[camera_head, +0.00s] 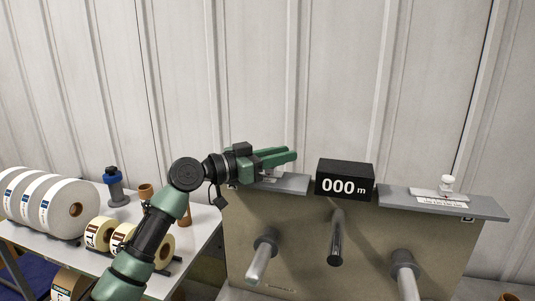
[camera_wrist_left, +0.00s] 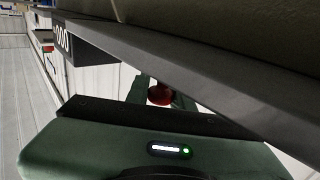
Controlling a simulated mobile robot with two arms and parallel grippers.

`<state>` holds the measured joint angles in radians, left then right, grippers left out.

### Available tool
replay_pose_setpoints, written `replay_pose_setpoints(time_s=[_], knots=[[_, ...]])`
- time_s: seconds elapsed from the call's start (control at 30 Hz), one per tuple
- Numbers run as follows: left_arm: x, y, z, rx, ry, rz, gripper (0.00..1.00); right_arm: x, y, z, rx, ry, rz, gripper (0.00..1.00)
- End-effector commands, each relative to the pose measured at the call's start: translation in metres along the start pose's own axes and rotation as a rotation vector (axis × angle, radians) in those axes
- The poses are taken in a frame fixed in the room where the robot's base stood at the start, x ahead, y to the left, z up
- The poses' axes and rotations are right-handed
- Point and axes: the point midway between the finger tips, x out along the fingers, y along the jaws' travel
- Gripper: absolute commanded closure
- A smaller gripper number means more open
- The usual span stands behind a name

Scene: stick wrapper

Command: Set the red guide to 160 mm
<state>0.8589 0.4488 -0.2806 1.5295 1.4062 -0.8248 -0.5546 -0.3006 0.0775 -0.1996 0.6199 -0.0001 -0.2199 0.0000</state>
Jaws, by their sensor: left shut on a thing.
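My left gripper (camera_head: 292,156) is at the left ledge (camera_head: 285,184) of the machine, its green fingers pointing right just above it. In the left wrist view a round red knob (camera_wrist_left: 160,94) shows between the green fingers, and the gripper is shut on it. I take it as the red guide's knob; in the head view the fingers hide it. The guide's scale reading cannot be read. My right gripper is in neither view.
A black display (camera_head: 345,180) reading "000 m" stands between the ledges. Metal rods jut from the panel below. White rolls (camera_head: 75,210) and tape rolls (camera_head: 98,232) lie on the left table.

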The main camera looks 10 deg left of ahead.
Motion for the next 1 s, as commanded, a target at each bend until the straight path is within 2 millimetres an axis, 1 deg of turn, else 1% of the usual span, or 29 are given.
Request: replay_pose_setpoints(time_s=[0.27,0.3,0.33,0.63,0.73,0.87,1.0], knots=[[0.001,0.001,0.001,0.001,-0.002,0.0,1.0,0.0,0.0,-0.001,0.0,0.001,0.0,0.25],[0.001,0.001,0.001,0.001,-0.002,0.0,0.66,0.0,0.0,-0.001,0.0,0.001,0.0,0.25],[0.001,0.001,0.001,0.001,-0.002,0.0,0.58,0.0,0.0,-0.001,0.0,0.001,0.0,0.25],[0.0,0.001,0.0,0.001,-0.001,0.0,0.57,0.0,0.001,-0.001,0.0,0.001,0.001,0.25],[-0.005,0.0,0.002,0.002,0.0,-0.001,0.57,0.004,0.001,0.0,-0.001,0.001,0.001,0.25],[-0.023,-0.001,0.005,0.004,-0.002,-0.003,0.57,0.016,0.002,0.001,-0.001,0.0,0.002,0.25],[-0.048,-0.001,0.005,0.004,-0.002,-0.003,0.57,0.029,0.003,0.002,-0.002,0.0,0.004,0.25]])
